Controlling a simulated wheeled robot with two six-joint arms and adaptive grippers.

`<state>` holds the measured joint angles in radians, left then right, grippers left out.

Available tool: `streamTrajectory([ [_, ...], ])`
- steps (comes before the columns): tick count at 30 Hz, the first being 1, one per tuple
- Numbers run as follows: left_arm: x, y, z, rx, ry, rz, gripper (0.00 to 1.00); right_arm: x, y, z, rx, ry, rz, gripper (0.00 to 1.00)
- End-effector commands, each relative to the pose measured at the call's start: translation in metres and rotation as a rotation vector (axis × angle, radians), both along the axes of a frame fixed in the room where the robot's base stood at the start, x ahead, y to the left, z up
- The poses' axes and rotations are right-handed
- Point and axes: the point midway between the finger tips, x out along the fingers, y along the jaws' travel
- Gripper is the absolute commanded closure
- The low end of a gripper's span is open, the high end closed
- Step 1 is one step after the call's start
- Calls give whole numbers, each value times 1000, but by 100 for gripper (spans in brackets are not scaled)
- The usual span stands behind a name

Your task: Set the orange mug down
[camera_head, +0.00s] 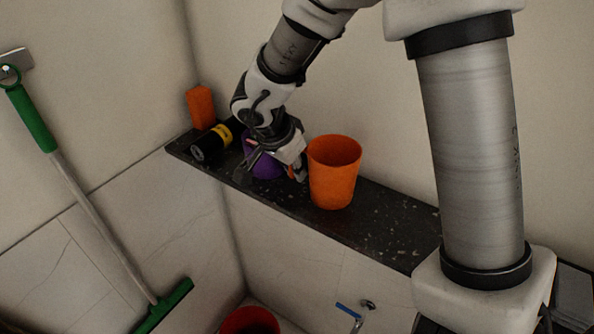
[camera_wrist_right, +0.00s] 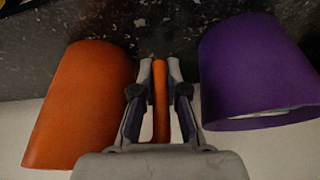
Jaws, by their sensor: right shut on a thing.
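The orange mug (camera_head: 334,175) is upright over the dark speckled shelf (camera_head: 385,222), close to its front edge; whether its base touches is hard to tell. My right gripper (camera_head: 298,170) is at the mug's left side, shut on its handle. In the right wrist view the gripper (camera_wrist_right: 160,75) has the orange handle between its fingers, with the orange mug's body (camera_wrist_right: 80,105) to the left. My left gripper is not in view.
A purple mug (camera_head: 262,165) stands just left of my right gripper, partly hidden by it. A black cylinder with a yellow band (camera_head: 213,142) and an orange block (camera_head: 201,107) are at the shelf's left end. The shelf is clear right of the orange mug.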

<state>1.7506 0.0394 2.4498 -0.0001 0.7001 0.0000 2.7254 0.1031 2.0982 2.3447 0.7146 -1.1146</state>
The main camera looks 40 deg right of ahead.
Motion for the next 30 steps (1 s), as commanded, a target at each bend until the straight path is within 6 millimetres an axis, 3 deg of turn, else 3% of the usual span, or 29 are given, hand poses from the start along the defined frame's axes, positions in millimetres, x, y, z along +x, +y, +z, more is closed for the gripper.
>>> streamTrajectory([
  [8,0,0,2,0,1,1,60,0,0,-5,-2,0,0,100],
  [9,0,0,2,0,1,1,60,0,0,-5,-2,-1,0,77],
  [10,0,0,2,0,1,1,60,0,0,-5,-2,-1,0,67],
  [11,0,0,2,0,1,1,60,0,0,-5,-1,-1,0,63],
  [22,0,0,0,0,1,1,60,1,0,1,-1,-3,0,63],
  [30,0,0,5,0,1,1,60,-2,23,59,-6,-8,0,63],
])
